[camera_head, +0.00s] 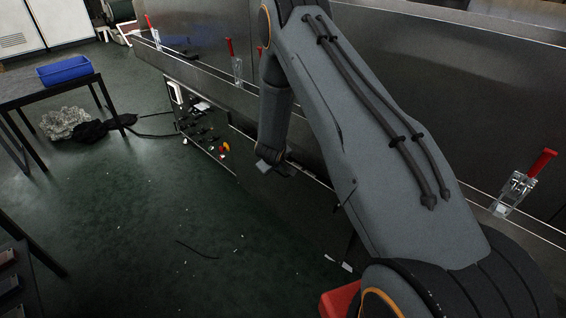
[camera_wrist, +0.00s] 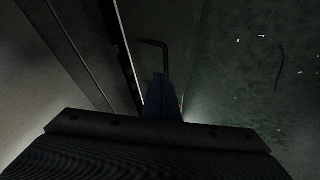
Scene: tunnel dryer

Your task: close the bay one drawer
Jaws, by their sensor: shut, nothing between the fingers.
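The long dark dryer (camera_head: 430,75) runs along the right of the head view, with its lower side partly behind my arm. I cannot make out the bay one drawer for sure in the head view. In the wrist view, a dark bent bar (camera_wrist: 153,44) like a handle stands out beside the dryer's edge, just beyond the fingertips. My gripper (camera_head: 268,167) hangs low against the dryer's lower side. In the wrist view my gripper (camera_wrist: 160,82) is shut and empty, pointing along the dryer's side. Whether it touches the bar or a drawer front, I cannot tell.
A control panel with buttons (camera_head: 205,125) sits on the dryer's lower side. Red-handled clamps (camera_head: 520,180) line the ledge. A table (camera_head: 40,88) with a blue bin (camera_head: 64,70) stands at left. The green floor (camera_head: 150,220) is mostly open, with scraps and a dark cable.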

